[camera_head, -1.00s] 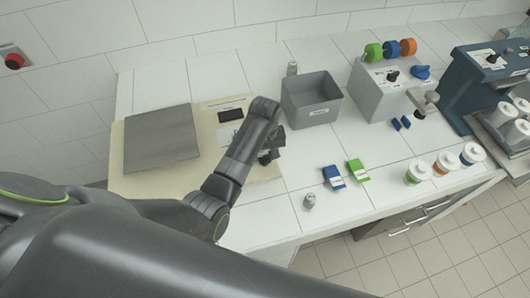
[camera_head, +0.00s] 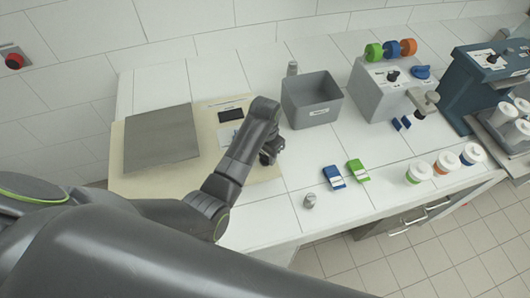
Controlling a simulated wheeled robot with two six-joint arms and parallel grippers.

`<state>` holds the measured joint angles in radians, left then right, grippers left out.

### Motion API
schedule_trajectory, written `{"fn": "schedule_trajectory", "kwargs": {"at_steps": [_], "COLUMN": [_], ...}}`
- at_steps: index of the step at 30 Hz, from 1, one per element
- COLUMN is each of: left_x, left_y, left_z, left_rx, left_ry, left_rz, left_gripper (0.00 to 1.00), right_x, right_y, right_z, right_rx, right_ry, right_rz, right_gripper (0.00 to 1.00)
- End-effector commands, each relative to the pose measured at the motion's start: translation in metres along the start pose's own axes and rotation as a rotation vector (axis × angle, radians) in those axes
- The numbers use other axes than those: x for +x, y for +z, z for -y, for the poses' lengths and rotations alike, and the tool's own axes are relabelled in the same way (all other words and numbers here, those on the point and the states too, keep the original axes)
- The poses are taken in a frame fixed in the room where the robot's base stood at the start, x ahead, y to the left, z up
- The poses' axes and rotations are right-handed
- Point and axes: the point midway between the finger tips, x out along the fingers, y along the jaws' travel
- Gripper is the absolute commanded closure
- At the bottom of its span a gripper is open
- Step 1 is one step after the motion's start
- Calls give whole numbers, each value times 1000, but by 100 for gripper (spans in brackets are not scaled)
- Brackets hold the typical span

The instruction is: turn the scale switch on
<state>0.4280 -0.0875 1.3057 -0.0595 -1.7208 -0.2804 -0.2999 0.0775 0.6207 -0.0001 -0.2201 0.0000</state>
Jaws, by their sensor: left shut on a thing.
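The scale is a beige base (camera_head: 205,177) with a grey weighing plate (camera_head: 162,137) on its left part, on the left of the white counter. A dark display (camera_head: 231,114) and a light label sit on the base, right of the plate. My left gripper (camera_head: 268,158) points down at the right part of the base, shut on the scale switch. The jaws and arm hide the switch, so its position cannot be read. My right gripper is out of view.
A grey bin (camera_head: 312,101) stands behind and right of the gripper. A small metal cylinder (camera_head: 310,201), a blue packet (camera_head: 334,177) and a green packet (camera_head: 357,171) lie to the right. Grey and blue machines and lidded cups stand further right.

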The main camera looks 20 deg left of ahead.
Motion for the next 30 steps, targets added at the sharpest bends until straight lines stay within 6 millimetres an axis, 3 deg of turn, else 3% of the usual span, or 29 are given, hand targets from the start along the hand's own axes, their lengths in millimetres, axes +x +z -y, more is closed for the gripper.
{"fn": "schedule_trajectory", "kwargs": {"at_steps": [15, 30], "left_x": [-1, -1], "left_y": [-1, -2], "left_z": [0, 0], "left_rx": [429, 581], "left_ry": [-3, -2], "left_rz": [-5, -5], "left_gripper": [79, 79], "right_x": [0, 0], "right_y": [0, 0], "right_z": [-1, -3], "right_rx": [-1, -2], "right_ry": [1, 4], "right_rz": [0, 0], "right_gripper": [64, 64]}}
